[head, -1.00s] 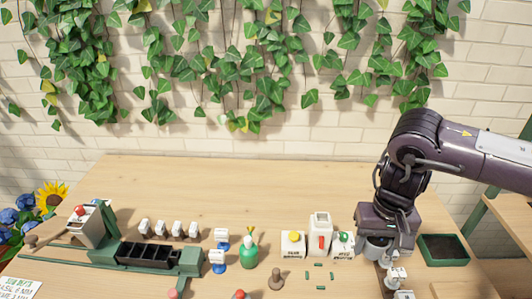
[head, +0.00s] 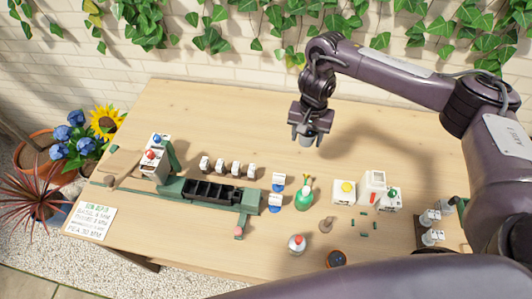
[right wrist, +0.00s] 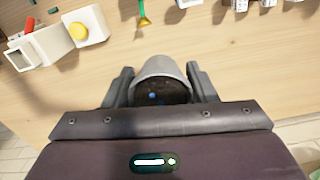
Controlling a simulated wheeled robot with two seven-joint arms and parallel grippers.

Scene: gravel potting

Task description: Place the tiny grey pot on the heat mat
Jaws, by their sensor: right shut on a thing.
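The tiny grey pot (head: 306,140) is held in my right gripper (head: 308,136), above the back middle of the table. In the right wrist view the pot (right wrist: 160,68) sits between the two fingers, with dark soil and a few blue bits inside. My right gripper is shut on it. No thing clearly shows as the heat mat; part of the table's right side is hidden behind my arm. My left gripper is not in view.
A dark green seed-tray rig (head: 210,192) stands at the left, with several small labelled holders behind it. The back of the table is clear.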

